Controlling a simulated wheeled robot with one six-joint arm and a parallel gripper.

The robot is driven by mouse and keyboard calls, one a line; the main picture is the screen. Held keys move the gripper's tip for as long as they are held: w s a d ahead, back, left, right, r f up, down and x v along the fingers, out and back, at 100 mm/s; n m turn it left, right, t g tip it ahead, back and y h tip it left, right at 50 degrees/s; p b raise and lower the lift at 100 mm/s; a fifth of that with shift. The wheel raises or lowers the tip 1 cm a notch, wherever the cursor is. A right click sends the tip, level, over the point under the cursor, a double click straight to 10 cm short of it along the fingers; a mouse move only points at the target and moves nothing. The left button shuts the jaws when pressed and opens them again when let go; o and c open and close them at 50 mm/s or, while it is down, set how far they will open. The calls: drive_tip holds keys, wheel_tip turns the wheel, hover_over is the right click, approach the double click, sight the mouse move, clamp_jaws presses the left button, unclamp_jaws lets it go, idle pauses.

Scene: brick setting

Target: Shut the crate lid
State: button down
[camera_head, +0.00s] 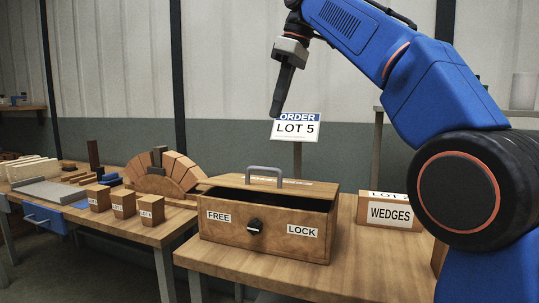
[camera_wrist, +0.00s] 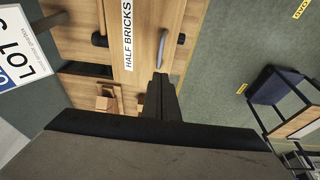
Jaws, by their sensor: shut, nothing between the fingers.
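In the wrist view the lid (camera_wrist: 145,35) carries a HALF BRICKS label. My gripper (camera_head: 277,112) is shut and empty, pointing down well above the lid and apart from it. The wrist view shows its closed fingers (camera_wrist: 160,85). Which way the knob points is hard to tell.
An ORDER LOT 5 sign (camera_head: 297,128) stands behind the crate, close to my gripper in the head view. A WEDGES box (camera_head: 388,212) is right of the crate. Labelled blocks (camera_head: 123,204) and a brick arch (camera_head: 170,175) are on the left table. The table front-right is clear.

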hover_over(267, 187)
drive_tip(key=f, duration=1)
drive_tip(key=shift+w+d+f, duration=0.2)
drive_tip(key=shift+w+f, duration=0.05)
drive_tip(key=shift+f, duration=0.05)
drive_tip(key=shift+w+f, duration=0.1)
drive_tip(key=shift+f, duration=0.75)
drive_tip(key=shift+s+a+f+t, duration=0.2)
drive_tip(key=shift+s+f+t, duration=0.1)
drive_tip(key=shift+s+f, duration=0.2)
drive_tip(key=shift+s+a+f, duration=0.1)
drive_tip(key=shift+s+f, duration=0.15)
drive_tip(key=shift+f, duration=0.4)
drive_tip(key=shift+s+a+f, duration=0.1)
drive_tip(key=shift+s+f, duration=0.1)
drive_tip(key=shift+f, duration=0.4)
